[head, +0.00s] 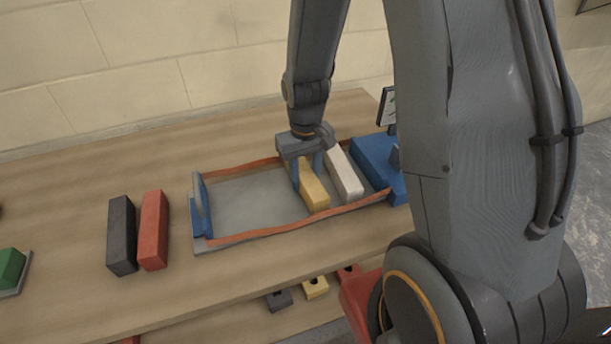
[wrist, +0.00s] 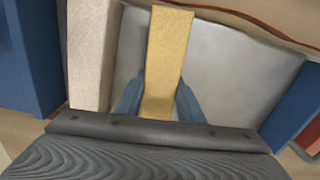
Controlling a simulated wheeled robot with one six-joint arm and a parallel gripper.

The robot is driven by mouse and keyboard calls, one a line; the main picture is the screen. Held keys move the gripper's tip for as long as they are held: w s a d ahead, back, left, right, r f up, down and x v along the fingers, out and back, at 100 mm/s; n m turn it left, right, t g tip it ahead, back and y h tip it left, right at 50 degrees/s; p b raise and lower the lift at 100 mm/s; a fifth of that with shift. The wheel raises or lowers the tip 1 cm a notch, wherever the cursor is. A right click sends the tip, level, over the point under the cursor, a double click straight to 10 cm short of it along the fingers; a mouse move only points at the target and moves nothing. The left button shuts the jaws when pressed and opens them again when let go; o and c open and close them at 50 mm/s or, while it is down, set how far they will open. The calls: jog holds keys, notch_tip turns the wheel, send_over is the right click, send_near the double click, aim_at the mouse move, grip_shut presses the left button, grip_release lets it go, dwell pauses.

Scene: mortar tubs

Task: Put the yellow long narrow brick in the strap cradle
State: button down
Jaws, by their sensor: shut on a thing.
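The yellow long narrow brick (head: 314,188) is inside the strap cradle (head: 250,228), beside a white brick (head: 345,174). The cradle has a grey floor, orange straps along its long sides and blue ends. My gripper (head: 307,175) is shut on the yellow brick, with its blue fingers on either side. In the wrist view the yellow brick (wrist: 166,60) lies between the fingers, over the grey floor, with a narrow gap to the white brick (wrist: 92,55) on its left. I cannot tell whether the yellow brick touches the floor.
A black brick (head: 121,235) and a red brick (head: 153,230) stand on the wooden table left of the cradle. A green brick (head: 11,267) lies at the far left. Several bricks show below the table's front edge. The cradle's left part is empty.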

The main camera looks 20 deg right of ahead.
jog(key=c, duration=1.1)
grip_release()
jog(key=shift+f, duration=0.1)
notch_tip(320, 180, up, 7)
jog(key=shift+b, duration=0.5)
jog(key=shift+s+r, duration=0.15)
jog(key=shift+r, duration=0.35)
jog(key=shift+m+t, duration=0.4)
jog(key=shift+t, duration=0.1)
jog(key=s, duration=0.3)
jog(key=s+r, duration=0.1)
jog(key=s, duration=0.2)
jog(key=s+r, duration=0.1)
jog(key=s, duration=0.2)
jog(key=shift+s+r, duration=0.1)
jog(key=shift+r, duration=0.05)
